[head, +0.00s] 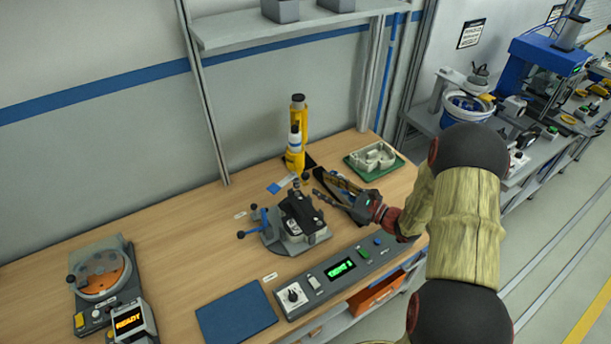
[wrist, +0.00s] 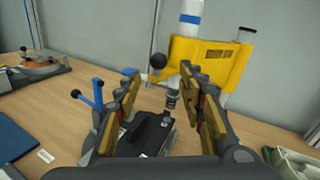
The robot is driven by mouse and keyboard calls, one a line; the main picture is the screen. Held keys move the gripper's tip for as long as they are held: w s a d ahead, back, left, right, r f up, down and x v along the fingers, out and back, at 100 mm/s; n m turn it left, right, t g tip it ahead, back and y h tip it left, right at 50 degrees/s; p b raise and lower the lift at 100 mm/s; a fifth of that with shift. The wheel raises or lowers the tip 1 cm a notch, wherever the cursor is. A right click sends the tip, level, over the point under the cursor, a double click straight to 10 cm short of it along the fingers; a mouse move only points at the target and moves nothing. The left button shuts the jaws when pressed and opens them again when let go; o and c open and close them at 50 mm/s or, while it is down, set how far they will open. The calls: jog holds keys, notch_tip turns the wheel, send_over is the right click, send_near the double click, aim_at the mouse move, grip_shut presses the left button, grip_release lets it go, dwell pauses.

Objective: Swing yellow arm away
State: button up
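The yellow arm (wrist: 212,62) shows in the wrist view as a broad yellow piece with a dark printed label, behind my gripper. In the head view, yellow parts (head: 296,158) stand upright at the table's back, beside a white bottle-like piece with a blue band. My gripper (wrist: 160,88) is open and empty, its two fingers apart above a dark fixture (wrist: 145,138). In the head view my gripper (head: 322,184) reaches in from the right, just right of the fixture. A black ball knob (wrist: 158,60) shows between the fingertips, apparently beyond them. The fingers do not visibly touch the yellow arm.
Blue-handled levers (head: 254,220) stick out left of the fixture. A control panel (head: 345,272) and a blue mat (head: 236,312) lie in front. A green tray (head: 374,165) with a pale part sits at the back right. The table's left middle is mostly clear.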

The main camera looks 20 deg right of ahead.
aim_at(305, 176)
jog(key=shift+x, duration=3.95)
jog(key=shift+s+a+r, duration=0.1)
jog(key=c, duration=0.3)
grip_shut()
